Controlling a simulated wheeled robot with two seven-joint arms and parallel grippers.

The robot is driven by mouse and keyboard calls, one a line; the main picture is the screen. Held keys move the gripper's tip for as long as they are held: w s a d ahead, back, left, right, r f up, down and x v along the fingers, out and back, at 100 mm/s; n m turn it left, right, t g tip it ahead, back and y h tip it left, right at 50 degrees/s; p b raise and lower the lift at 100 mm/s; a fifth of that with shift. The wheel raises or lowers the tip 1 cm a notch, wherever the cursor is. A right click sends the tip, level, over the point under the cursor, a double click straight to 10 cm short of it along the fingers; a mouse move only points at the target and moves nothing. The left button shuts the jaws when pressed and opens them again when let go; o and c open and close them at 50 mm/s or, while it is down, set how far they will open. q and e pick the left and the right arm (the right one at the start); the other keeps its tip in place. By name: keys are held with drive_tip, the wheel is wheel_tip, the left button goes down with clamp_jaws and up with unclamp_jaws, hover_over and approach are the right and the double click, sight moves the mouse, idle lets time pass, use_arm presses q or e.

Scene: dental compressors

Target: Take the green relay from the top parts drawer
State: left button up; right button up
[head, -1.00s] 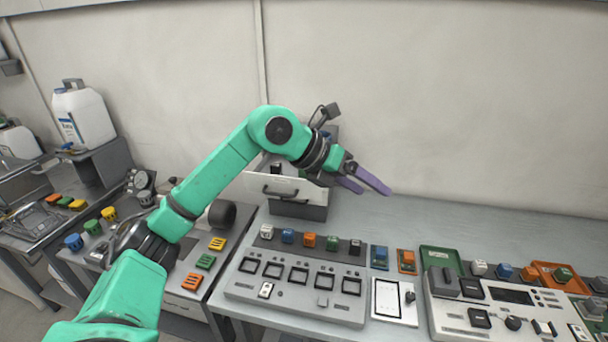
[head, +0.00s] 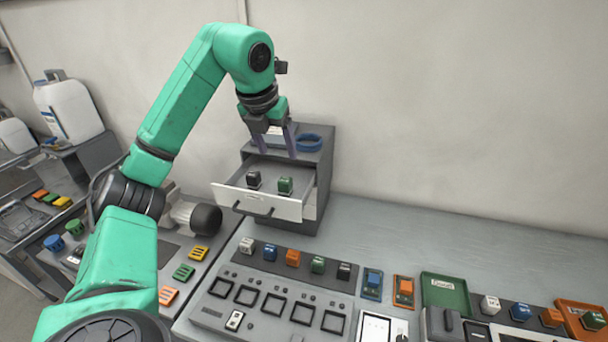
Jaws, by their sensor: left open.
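The top parts drawer (head: 262,200) is pulled out of the grey cabinet (head: 320,175) at the back of the bench. Inside it stand a green relay (head: 286,185) on the right and a black relay (head: 254,180) on the left, apart from each other. My left gripper (head: 276,152) is open and empty. It points down above the back part of the drawer, its purple fingers spread apart, higher than the relays. My right gripper is out of view.
A blue ring (head: 309,143) lies on the cabinet top. In front is a test panel (head: 270,300) with a row of coloured relays behind its sockets. A green tray (head: 445,293) is at the right. The bench right of the cabinet is clear.

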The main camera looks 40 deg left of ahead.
use_arm(q)
drive_tip(key=w+f, duration=0.1)
hover_over(285, 180)
drive_tip(key=s, duration=0.3)
drive_tip(key=f, duration=0.5)
drive_tip(key=shift+d+f, duration=0.35)
drive_tip(key=shift+f, duration=0.05)
drive_tip(key=p+x, duration=0.1)
drive_tip(key=x, duration=0.2)
drive_tip(key=w+p+x, duration=0.1)
drive_tip(key=p+x, duration=0.1)
drive_tip(key=x, duration=0.1)
drive_tip(key=shift+w+r, duration=0.1)
drive_tip(key=shift+r, duration=0.1)
drive_tip(key=shift+f, duration=0.3)
drive_tip(key=shift+a, duration=0.1)
clamp_jaws()
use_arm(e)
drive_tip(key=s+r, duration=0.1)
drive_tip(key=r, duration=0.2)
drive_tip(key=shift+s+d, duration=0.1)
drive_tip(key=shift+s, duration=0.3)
